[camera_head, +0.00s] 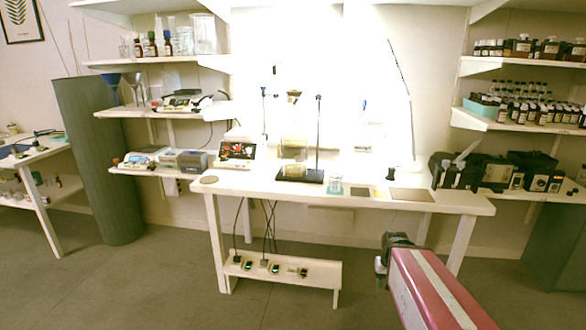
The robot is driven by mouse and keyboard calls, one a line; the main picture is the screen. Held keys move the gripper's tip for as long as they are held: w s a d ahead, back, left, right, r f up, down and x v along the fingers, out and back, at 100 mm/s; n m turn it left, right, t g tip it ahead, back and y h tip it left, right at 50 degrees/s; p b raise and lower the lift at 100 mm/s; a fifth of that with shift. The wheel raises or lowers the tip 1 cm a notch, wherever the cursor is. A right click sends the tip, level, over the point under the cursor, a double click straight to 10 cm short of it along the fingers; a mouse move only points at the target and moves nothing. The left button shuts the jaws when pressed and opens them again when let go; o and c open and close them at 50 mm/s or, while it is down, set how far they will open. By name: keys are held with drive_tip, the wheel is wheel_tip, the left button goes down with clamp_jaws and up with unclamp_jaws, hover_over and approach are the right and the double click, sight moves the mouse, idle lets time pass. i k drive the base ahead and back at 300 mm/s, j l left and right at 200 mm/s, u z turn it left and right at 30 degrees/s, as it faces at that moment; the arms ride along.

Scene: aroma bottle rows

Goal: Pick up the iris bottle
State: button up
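Rows of small dark bottles with pale labels (541,114) stand on the middle right wall shelf. Larger dark bottles (521,46) stand on the shelf above, at the right. The labels are too small to read, so I cannot tell which one is the iris bottle. My red arm comes in from the bottom right, and its dark end (383,262) hangs in front of the white table, well apart from the bottles. No fingers can be made out there, and nothing is seen held.
The white table (455,204) bears a dark-based stand (300,175), a glass beaker (335,186) and flat plates. A teal box (480,108) is beside the small bottles. A dark green cylinder (100,160) stands left. Grey floor is clear in front.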

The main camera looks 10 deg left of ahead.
sight(168, 46)
drive_tip(key=i+j, duration=0.1)
drive_tip(key=j, duration=0.6)
drive_tip(key=i+j, duration=0.1)
drive_tip(key=j, duration=0.6)
drive_tip(key=i+j, duration=0.1)
drive_tip(key=j, duration=0.6)
drive_tip(key=i+j, duration=0.1)
drive_tip(key=j, duration=0.6)
drive_tip(key=i+j, duration=0.1)
drive_tip(key=j, duration=1.3)
drive_tip(key=i+j, duration=0.15)
drive_tip(key=j, duration=0.55)
drive_tip(key=i+j, duration=0.5)
drive_tip(key=j, duration=0.1)
